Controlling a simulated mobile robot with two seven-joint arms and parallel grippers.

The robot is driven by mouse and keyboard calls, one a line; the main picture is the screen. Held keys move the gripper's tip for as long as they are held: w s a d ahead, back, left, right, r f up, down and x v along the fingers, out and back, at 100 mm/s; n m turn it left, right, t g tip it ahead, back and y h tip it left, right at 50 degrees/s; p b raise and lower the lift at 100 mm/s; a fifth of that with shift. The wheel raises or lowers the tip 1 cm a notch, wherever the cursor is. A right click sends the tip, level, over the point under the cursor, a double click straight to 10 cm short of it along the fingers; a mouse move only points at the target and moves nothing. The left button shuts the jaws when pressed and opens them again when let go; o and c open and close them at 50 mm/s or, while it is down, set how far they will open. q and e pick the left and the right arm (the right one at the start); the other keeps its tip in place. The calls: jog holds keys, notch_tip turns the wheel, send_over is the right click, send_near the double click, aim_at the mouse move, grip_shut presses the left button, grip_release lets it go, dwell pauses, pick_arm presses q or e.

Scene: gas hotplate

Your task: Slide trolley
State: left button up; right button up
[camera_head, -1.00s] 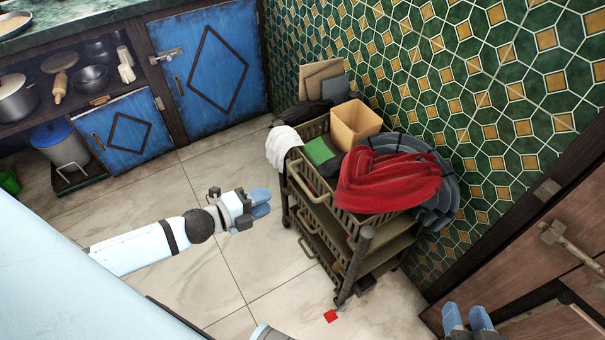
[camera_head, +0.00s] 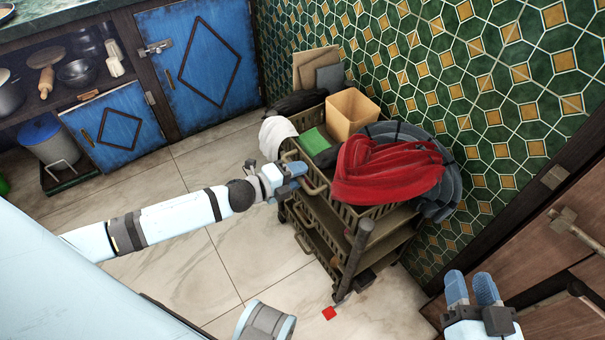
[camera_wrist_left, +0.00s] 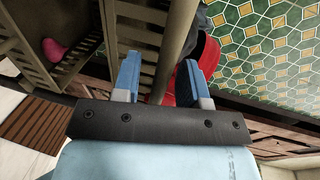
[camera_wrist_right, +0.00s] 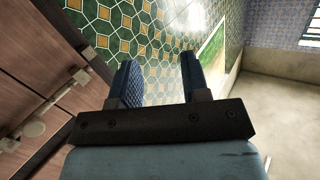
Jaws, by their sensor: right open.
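The trolley (camera_head: 392,235) is a brownish, tiered cart with basket sides, standing against the tiled wall in the head view. Its upper side handle (camera_head: 310,183) faces my left arm. My left gripper (camera_head: 297,178) is at this handle. In the left wrist view its two blue fingers (camera_wrist_left: 158,80) are apart, with a brown bar (camera_wrist_left: 175,45) of the trolley running between them. I cannot tell whether the fingers touch it. My right gripper (camera_head: 472,288) is open and empty, right of the trolley near the wooden door.
A red cloth (camera_head: 385,172), a tan bin (camera_head: 351,112) and a white cloth (camera_head: 276,135) lie on the trolley. A wooden door (camera_head: 560,255) is at the right. Blue cabinets (camera_head: 205,70) stand at the back left. The tiled floor at left is clear.

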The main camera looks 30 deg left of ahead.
pick_arm(q)
jog(key=shift+x, duration=0.85)
pick_arm(e)
jog(key=shift+a+r, duration=0.25)
jog(key=shift+r, duration=0.15)
pick_arm(q)
jog(key=shift+c, duration=0.2)
grip_shut()
pick_arm(e)
jog(key=shift+d, duration=0.1)
